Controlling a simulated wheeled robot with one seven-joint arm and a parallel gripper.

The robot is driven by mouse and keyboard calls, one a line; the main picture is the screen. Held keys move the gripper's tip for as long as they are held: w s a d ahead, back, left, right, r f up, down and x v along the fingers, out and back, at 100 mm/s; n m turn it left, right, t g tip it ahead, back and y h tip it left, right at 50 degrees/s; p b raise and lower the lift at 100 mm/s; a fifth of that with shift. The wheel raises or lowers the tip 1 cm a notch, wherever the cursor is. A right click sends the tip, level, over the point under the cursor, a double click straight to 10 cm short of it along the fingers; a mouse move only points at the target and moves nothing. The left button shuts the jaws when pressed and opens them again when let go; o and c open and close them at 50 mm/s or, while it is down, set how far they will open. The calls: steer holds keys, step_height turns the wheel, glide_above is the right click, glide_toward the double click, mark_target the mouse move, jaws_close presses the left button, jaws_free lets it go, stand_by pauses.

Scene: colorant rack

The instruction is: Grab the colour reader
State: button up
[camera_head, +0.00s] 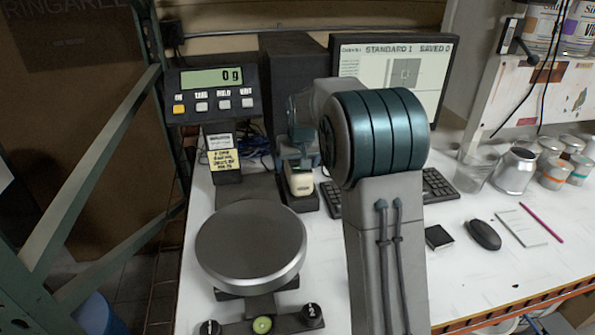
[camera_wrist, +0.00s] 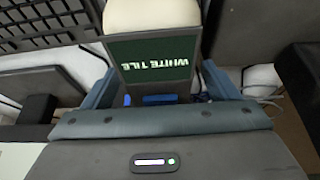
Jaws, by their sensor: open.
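The colour reader (camera_head: 300,184) is a small cream device standing in a dark holder on the white bench, left of the keyboard. In the wrist view its cream body (camera_wrist: 152,16) shows at the top, with a dark green panel reading "WHITE TILE" upside down. My gripper (camera_head: 298,152) is above and behind it in the head view. In the wrist view the two blue fingers of my gripper (camera_wrist: 160,82) stand apart, one on each side of the panel. I cannot tell whether they touch it. My arm hides part of the bench behind.
A scale with a round plate (camera_head: 251,245) and a display reading 0 g (camera_head: 212,94) stands at left. A monitor (camera_head: 390,68) and keyboard (camera_head: 437,187) are behind my arm. A mouse (camera_head: 484,235) and several cans (camera_head: 514,171) are at right.

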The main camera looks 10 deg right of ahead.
steer(key=shift+r, duration=0.1)
steer(key=c, duration=1.5)
steer(key=shift+c, duration=0.2)
